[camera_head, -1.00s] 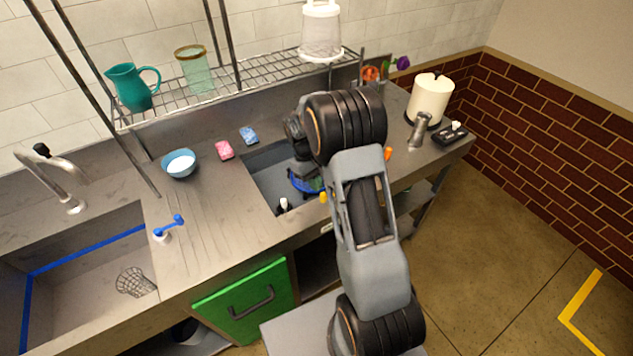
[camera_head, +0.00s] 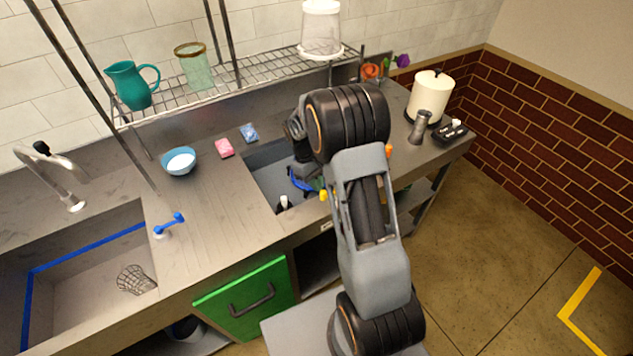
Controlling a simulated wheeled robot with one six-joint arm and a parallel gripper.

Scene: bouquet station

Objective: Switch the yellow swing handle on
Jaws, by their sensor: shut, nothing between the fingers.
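The yellow swing handle shows only as a small yellow piece (camera_head: 324,195) at the left edge of my arm, by the front rim of the middle basin. The rest of it is hidden behind my arm, so I cannot tell how it is turned. My gripper (camera_head: 304,172) is mostly hidden below my wrist, low over the basin and just up and left of the yellow piece. It is shut and empty. I cannot tell whether it touches the handle.
A blue-handled fixture (camera_head: 169,225) stands on the counter beside the left sink (camera_head: 100,262). A blue bowl (camera_head: 179,162), pink packet (camera_head: 224,148) and blue packet (camera_head: 249,133) lie behind. A wire shelf (camera_head: 240,72) spans the back. A white-bodied container (camera_head: 430,98) stands right.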

